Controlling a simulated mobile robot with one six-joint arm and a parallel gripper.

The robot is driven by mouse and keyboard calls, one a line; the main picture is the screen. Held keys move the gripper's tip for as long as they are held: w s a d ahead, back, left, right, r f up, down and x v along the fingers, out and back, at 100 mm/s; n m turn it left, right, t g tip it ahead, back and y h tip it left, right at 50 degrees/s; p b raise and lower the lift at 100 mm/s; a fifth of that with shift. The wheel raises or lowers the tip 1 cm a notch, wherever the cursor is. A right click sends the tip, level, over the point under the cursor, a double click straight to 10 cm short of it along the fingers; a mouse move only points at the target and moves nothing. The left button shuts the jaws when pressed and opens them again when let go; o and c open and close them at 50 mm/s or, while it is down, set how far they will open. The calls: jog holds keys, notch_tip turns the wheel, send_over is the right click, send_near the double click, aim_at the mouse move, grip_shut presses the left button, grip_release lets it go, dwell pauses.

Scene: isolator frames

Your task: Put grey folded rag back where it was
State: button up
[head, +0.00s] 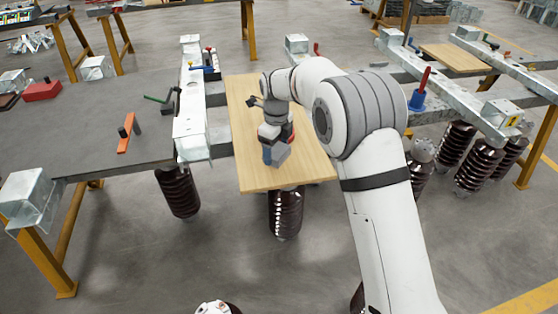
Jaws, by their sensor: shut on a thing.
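My gripper (276,141) is over the light wooden board (255,178), towards its near half, pointing down. A small light grey piece, which looks like the grey folded rag (282,155), shows at the gripper's lower end. The gripper appears shut on it. The fingers are small and partly hidden by my wrist. A blue patch (267,155) shows beside the grey piece; I cannot tell whether it is part of my gripper. I cannot tell whether the rag touches the board.
A dark table (90,120) holds an orange-handled tool (127,132) and a red box (42,91). Another beam (450,85) carries a blue-and-red tool (420,90) at right. Ribbed brown insulators hang below.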

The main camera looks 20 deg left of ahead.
aim_at(276, 158)
notch_tip(276, 158, down, 4)
jog(key=shift+f, duration=0.15)
jog(key=o, duration=0.9)
notch_tip(276, 158, up, 12)
jog(key=shift+p, duration=0.45)
